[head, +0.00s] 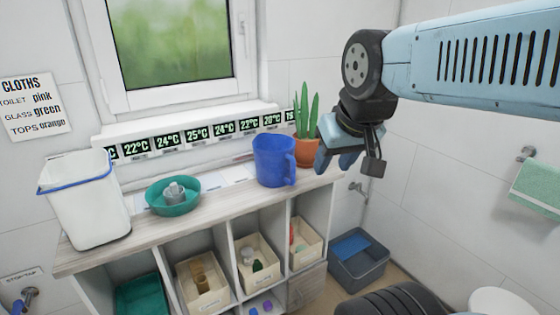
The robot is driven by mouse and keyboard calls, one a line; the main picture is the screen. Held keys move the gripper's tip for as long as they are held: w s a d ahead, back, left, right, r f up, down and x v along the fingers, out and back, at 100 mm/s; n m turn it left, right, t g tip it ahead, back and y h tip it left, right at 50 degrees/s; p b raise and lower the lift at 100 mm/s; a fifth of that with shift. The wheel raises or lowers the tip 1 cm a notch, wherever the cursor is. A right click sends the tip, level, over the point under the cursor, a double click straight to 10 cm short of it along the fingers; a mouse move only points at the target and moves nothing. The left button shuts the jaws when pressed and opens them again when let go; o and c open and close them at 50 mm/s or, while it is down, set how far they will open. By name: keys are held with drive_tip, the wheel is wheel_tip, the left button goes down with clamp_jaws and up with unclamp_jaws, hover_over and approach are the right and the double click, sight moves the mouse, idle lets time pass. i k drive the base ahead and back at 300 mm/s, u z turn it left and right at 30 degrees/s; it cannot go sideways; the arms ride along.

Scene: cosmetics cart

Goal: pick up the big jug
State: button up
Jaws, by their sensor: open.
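The big jug (270,162) is blue with a handle on its right side. It stands upright on the wooden top of a shelf unit, below the window, in the head view. My gripper (350,168) is to the right of the jug, at about the height of its upper part in the picture. It is open and empty, with its fingers pointing down. It appears apart from the jug; the depth between them is hard to tell.
A potted cactus (306,150) stands close behind the jug, near my gripper. A teal bowl (160,207) and a white bin (85,210) stand to the left on the shelf top (222,202). A grey crate (371,268) is on the floor at right.

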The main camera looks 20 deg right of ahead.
sight(275, 161)
drive_tip(key=u, duration=0.1)
drive_tip(key=i, duration=1)
drive_tip(key=z, duration=0.35)
drive_tip(key=k, duration=0.65)
drive_tip(key=z, duration=0.65)
drive_tip(key=k, duration=0.45)
drive_tip(key=z, duration=0.3)
drive_tip(key=i, duration=0.5)
drive_tip(key=u, duration=0.05)
